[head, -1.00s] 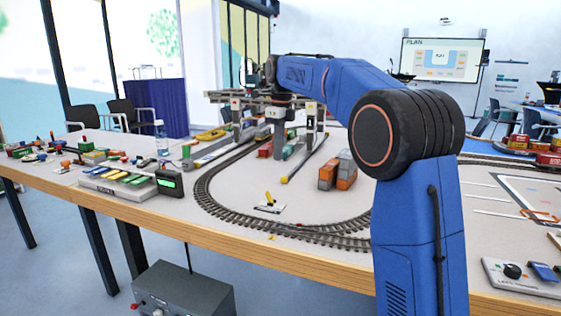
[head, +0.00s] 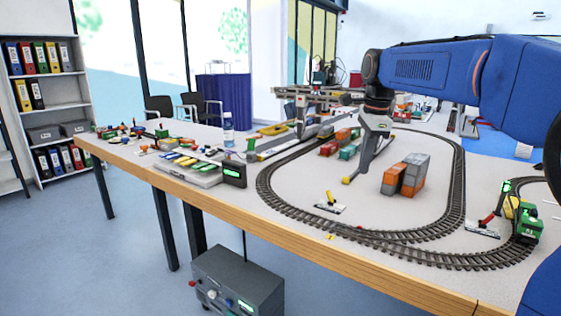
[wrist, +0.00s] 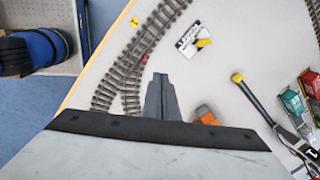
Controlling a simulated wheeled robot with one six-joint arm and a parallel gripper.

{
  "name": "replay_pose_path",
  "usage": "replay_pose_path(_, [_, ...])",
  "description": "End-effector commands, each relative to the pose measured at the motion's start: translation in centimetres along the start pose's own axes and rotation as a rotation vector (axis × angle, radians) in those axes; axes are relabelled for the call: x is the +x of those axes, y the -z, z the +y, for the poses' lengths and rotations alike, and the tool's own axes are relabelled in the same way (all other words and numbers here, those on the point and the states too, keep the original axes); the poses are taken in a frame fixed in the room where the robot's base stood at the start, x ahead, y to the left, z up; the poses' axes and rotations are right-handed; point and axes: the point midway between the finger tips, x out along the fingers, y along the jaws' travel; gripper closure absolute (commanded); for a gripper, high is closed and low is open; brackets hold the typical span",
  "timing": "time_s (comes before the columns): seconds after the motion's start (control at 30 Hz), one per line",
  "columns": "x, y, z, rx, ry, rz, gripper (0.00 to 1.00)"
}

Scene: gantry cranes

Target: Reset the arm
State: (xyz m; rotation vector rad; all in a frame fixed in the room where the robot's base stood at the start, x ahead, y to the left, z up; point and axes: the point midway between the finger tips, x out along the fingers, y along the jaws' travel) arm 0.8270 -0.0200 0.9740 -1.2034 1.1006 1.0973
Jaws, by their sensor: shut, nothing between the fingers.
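My blue arm (head: 440,80) reaches in from the right in the head view, held above the table. My gripper (head: 363,168) points down over the area inside the track loop, its fingers together and empty. In the wrist view my gripper (wrist: 160,77) shows as a closed grey wedge over the pale table top. Orange and grey containers (head: 405,176) stand just right of the gripper in the head view. I cannot tell the exact height of the fingertips above the table.
The oval railway track (head: 290,212) surrounds this area. A small lever plate (head: 330,206) lies inside the loop. A gantry crane (head: 300,105) stands behind, with red and green containers (head: 340,142) nearby. A green locomotive (head: 525,222) stands at right. A control box (head: 238,285) is below the table.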

Motion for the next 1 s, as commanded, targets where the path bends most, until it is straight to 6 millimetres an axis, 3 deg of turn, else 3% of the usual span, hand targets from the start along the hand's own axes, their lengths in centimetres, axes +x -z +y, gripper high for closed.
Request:
replay_pose_path(0.03, [-0.1, 0.4, 1.7, -0.059, 0.012, 0.001, 1.00])
replay_pose_path(0.17, [0.3, 1.4, 5.7, -0.235, 0.044, 0.007, 1.00])
replay_pose_path(0.47, [2.8, 3.5, 15.0, -0.641, 0.108, 0.042, 1.00])
replay_pose_path(0.77, [7.2, 5.4, 24.2, -1.048, 0.159, 0.109, 1.00])
replay_pose_path(1.0, [12.0, 6.6, 31.2, -1.366, 0.186, 0.181, 1.00])
